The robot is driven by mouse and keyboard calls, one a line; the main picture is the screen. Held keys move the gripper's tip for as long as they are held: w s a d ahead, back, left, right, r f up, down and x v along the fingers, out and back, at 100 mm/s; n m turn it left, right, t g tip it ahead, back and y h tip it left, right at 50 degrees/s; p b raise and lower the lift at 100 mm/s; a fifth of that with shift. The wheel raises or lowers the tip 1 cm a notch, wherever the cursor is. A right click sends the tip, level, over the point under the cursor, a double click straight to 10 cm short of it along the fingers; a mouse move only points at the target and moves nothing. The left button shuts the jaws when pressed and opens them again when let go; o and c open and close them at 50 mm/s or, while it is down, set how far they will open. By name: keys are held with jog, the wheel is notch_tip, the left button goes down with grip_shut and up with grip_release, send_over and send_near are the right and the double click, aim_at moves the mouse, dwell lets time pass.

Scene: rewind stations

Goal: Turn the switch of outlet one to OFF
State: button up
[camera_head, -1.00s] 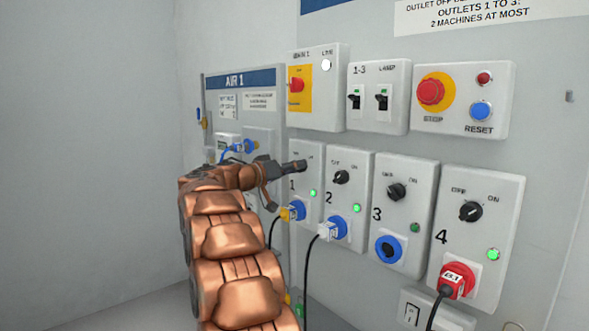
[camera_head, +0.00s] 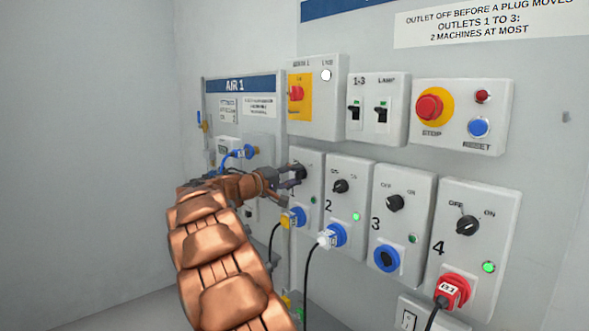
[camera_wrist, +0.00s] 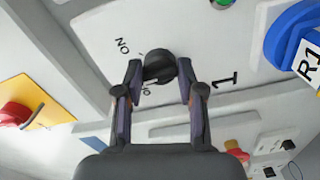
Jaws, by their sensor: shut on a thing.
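The black switch knob of outlet one (camera_wrist: 159,66) sits on a light panel marked 1, between ON and OFF markings, in the wrist view. My gripper (camera_wrist: 159,74) has one finger on each side of the knob and is shut on it. In the head view my gripper (camera_head: 295,177) reaches the upper part of the outlet one panel (camera_head: 312,216) and partly hides the knob. The knob's pointer direction is hard to read. The outlet one lamp (camera_head: 313,200) looks dark green. A blue plug with a yellow part (camera_head: 292,217) is in its socket.
Outlet two (camera_head: 348,196), outlet three (camera_head: 402,216) and outlet four (camera_head: 475,240) stand to the right with their own knobs. A red stop button (camera_head: 429,107) and breaker switches (camera_head: 380,115) are above. Cables hang below the plugs.

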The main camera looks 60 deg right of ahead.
jog(key=n+p, duration=0.6)
jog(key=shift+r, duration=0.25)
jog(key=shift+f+n+p, duration=0.2)
jog(key=shift+n+p, duration=0.9)
jog(key=shift+f, duration=0.1)
jog(key=o, duration=1.1)
jog(key=v, duration=1.2)
